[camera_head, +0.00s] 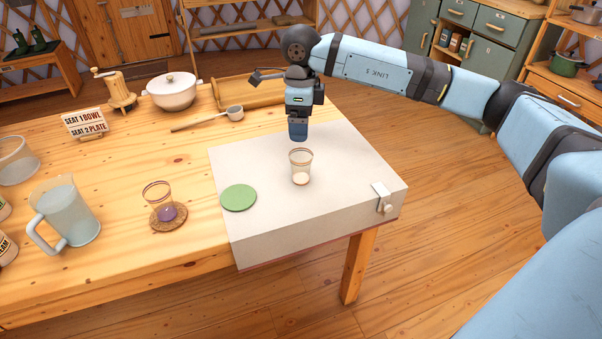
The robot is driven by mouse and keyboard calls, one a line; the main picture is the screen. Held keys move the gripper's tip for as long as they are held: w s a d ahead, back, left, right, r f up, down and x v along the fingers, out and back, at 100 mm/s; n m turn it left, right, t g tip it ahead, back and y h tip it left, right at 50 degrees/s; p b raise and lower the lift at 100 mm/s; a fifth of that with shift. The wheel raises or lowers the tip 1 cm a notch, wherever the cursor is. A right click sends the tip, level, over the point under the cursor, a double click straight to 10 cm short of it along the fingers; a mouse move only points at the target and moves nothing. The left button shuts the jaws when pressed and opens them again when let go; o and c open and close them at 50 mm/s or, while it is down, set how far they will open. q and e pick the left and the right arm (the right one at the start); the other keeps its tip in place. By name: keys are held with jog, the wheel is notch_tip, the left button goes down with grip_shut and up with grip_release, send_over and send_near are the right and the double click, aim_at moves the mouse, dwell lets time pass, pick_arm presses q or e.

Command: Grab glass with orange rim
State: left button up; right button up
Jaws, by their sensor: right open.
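A clear glass (301,170) stands upright on the white cloth, with a thin brownish-orange rim and a pale base. A second clear glass (158,196) stands on a cork coaster (168,225) further left, with a similar brownish rim and purple at its bottom. I cannot tell the two rim colours apart for certain. My right gripper (298,131) points down just behind and above the glass on the cloth, apart from it in the picture. It is open and holds nothing visible. My left gripper is not in view.
A green round coaster (238,197) lies on the white cloth (330,215), which has a clip (381,198) at its right edge. A pitcher (68,212), a sign (85,123), a ladle (208,119) and a lidded white pot (173,92) occupy the wooden table.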

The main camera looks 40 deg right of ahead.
aim_at(301, 155)
notch_tip(301, 155, down, 8)
jog(key=shift+r+b, duration=0.1)
jog(key=shift+b, duration=0.5)
jog(key=shift+w+f, duration=0.15)
jog(key=shift+f, duration=0.4)
jog(key=f, duration=0.2)
jog(key=f+b, duration=0.1)
jog(key=f, duration=0.1)
jog(key=shift+w+d+f+b, duration=0.1)
jog(key=shift+w+d+b, duration=0.1)
jog(key=shift+b, duration=0.1)
jog(key=c, duration=1)
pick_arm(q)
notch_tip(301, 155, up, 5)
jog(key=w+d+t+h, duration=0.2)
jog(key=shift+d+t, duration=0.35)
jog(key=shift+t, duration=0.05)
pick_arm(e)
jog(key=shift+c, duration=0.4)
